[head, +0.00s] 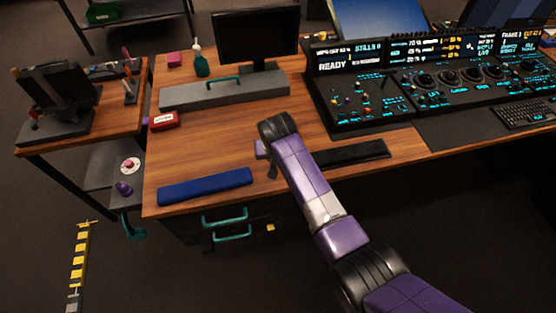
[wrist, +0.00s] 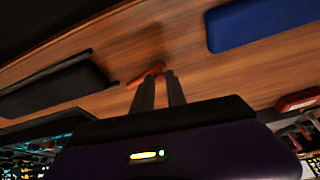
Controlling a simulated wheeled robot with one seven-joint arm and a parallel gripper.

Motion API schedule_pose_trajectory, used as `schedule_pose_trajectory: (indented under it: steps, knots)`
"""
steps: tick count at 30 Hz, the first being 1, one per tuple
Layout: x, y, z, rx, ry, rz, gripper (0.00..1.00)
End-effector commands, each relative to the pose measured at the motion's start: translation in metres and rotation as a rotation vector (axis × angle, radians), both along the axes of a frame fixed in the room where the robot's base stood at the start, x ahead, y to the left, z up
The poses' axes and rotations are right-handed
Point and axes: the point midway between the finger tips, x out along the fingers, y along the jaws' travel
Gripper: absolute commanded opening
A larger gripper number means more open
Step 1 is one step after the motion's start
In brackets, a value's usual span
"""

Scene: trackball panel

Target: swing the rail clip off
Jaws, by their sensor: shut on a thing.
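In the wrist view my gripper (wrist: 158,76) has its two dark fingers close together, with their tips at a small orange-red bar (wrist: 146,74), which I take to be the rail clip. The bar lies slantwise across the fingertips, low over the wooden desk near its front edge. The fingers are shut on it. In the head view my gripper (head: 272,172) points down at the desk between the blue pad and the black pad, and my arm hides most of it. The clip cannot be made out there.
The wooden desk (head: 225,135) carries a blue pad (head: 206,186) left of my gripper and a black pad (head: 350,154) right of it. A red box (head: 163,120) and a grey riser (head: 225,91) stand behind. Control panels (head: 362,102) fill the right.

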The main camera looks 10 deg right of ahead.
Motion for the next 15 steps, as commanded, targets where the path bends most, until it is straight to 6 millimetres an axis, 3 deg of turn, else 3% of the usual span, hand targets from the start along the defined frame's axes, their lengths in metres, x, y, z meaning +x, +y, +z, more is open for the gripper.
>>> schedule_pose_trajectory:
  steps: [15]
  knots:
    - [0.0080,0.0044,0.0000,0.001,0.001,-0.114,0.00]
